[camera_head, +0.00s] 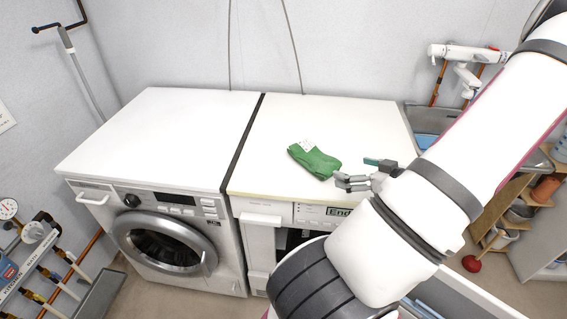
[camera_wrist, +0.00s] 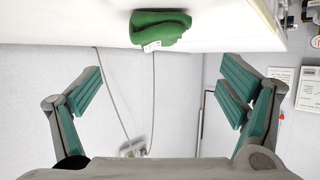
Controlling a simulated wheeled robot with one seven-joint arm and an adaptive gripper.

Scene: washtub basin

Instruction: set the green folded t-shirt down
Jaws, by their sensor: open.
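The green folded t-shirt (camera_head: 315,160) lies on the white top of the right-hand machine, near its front half. A small pale printed label shows at its back left end. In the wrist view the t-shirt (camera_wrist: 160,28) appears at the top middle, beyond the fingertips, with its label hanging at the lower edge. My gripper (camera_head: 352,174) is just right of the t-shirt in the head view, apart from it. In the wrist view my gripper (camera_wrist: 162,85) has its two green-padded fingers spread wide with nothing between them.
The right machine's top (camera_head: 345,115) has free room behind and around the t-shirt. A dark gap separates it from the washing machine (camera_head: 165,140) on the left, whose top is bare. A sink (camera_head: 432,117) with a white tap (camera_head: 465,55) stands to the right.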

